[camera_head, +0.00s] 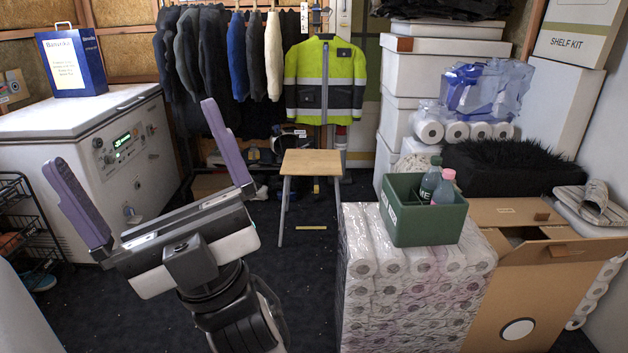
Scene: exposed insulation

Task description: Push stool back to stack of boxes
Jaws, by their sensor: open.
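The stool (311,163) has a light wooden seat and thin grey metal legs. It stands upright on the dark floor in the middle of the room, in front of the hanging coats. The stack of white boxes (408,87) rises at the back right, to the right of the stool, with a gap between them. My gripper (137,172) is at the left, with its two purple fingers spread wide and nothing between them. It is nearer to the camera than the stool and left of it, not touching it. The boxes' lower part is partly hidden by other goods.
Wrapped toilet rolls (365,285) carry a green crate (412,221) with bottles at the front right. An open cardboard box (543,280) stands beside them. A white chest freezer (60,112) is at the left. Dark floor (300,275) lies clear before the stool.

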